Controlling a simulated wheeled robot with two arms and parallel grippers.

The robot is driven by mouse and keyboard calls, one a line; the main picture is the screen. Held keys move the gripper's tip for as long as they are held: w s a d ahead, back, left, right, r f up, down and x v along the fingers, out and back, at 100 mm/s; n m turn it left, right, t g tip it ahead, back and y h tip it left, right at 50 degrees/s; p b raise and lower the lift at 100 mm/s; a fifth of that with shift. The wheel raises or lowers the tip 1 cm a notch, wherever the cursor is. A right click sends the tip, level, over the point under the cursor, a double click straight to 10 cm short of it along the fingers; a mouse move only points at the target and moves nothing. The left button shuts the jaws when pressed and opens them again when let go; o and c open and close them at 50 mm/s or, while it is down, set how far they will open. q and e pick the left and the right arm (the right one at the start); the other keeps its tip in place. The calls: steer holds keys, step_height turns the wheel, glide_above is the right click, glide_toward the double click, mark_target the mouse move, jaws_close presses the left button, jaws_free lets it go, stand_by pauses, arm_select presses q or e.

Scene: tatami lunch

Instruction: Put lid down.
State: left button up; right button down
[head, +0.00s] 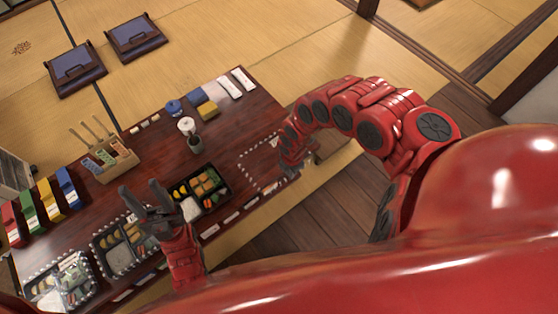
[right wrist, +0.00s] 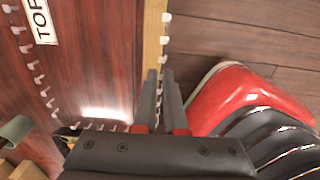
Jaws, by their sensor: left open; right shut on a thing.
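A clear lid (right wrist: 42,20) with a white dashed edge and a "TOP" label shows in the right wrist view. In the head view its dashed outline (head: 241,158) is over the right end of the table. My right gripper (head: 291,172) is shut on the lid's edge near a corner; its fingers also show in the right wrist view (right wrist: 160,75). I cannot tell whether the lid touches the table. An open black bento box (head: 229,192) with food lies left of the lid. My left gripper (head: 138,188) is open and empty, left of this box.
Two bento boxes with dashed-edged lids (head: 98,236) (head: 62,306) stand at the table's front left. A dark cup (head: 194,144), wooden utensil holder (head: 112,166) and coloured packs (head: 68,188) stand farther back. The table (head: 155,150) is bare around its middle.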

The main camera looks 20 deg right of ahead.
steer(key=w+b, duration=0.1)
steer(key=w, duration=0.1)
steer(key=w+b, duration=0.1)
steer(key=w, duration=0.2)
steer(key=w+a+f+b, duration=0.1)
steer(key=w, duration=0.1)
steer(key=shift+w+a+b, duration=0.1)
steer(key=shift+w+b, duration=0.25)
steer(key=shift+w, duration=0.05)
steer(key=shift+w+r, duration=0.1)
steer(key=shift+w, duration=0.35)
step_height(320, 180, down, 4)
steer(key=shift+r+b, duration=0.2)
steer(key=shift+b, duration=0.6)
steer(key=shift+r, duration=0.1)
steer(key=c, duration=1)
jaws_free()
